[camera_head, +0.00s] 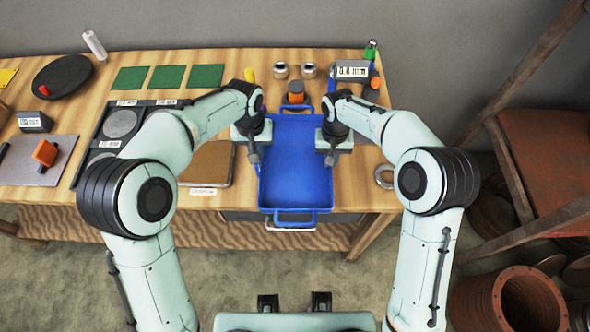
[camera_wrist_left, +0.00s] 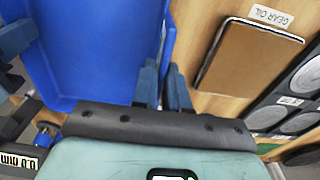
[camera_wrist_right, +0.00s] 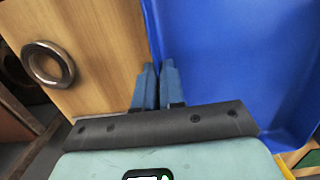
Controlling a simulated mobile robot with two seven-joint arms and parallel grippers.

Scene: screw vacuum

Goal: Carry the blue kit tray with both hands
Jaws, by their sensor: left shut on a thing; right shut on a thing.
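The blue kit tray (camera_head: 296,172) is empty and lies between my two grippers over the front part of the bench, with handles at its near and far ends. My left gripper (camera_head: 252,150) is at its left wall, and the left wrist view shows the fingers (camera_wrist_left: 166,88) closed on the tray's rim (camera_wrist_left: 162,40). My right gripper (camera_head: 332,152) is at its right wall, and the right wrist view shows the fingers (camera_wrist_right: 157,85) closed on that rim (camera_wrist_right: 154,40). I cannot tell whether the tray is touching the bench.
The wooden bench (camera_head: 228,222) holds a brown pad (camera_head: 208,164) left of the tray and a metal ring (camera_head: 384,176) to the right. Green mats (camera_head: 168,77) and small cylinders (camera_head: 296,92) stand behind. A rusty shelf (camera_head: 548,165) stands to the right.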

